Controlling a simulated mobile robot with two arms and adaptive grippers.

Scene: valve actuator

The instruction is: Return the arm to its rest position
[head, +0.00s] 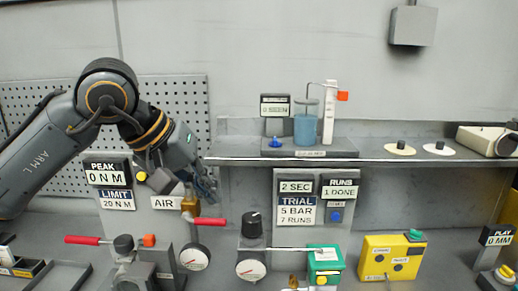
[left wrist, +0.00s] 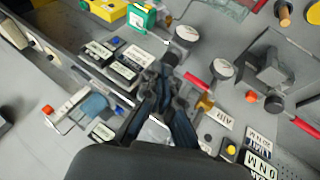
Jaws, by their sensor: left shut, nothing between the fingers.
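My left arm (head: 40,155) comes in from the left in the head view, and its left gripper (head: 212,196) hangs pointing down and right, shut and empty. In the head view the gripper is by the AIR label (head: 165,202) and the brass valve with a red handle (head: 210,221). I cannot tell whether it touches the valve. In the left wrist view the shut fingers (left wrist: 160,78) show with the red valve handle (left wrist: 194,81) to their right, apart in the picture. My right gripper is in neither view.
A shelf (head: 400,160) holds a beaker (head: 306,126) and a white upright (head: 329,112). Gauges (head: 251,268), a green box (head: 325,258) and a yellow box (head: 391,258) stand below it. A second red handle (head: 83,240) sticks out at the left. A pegboard (head: 180,100) is behind the arm.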

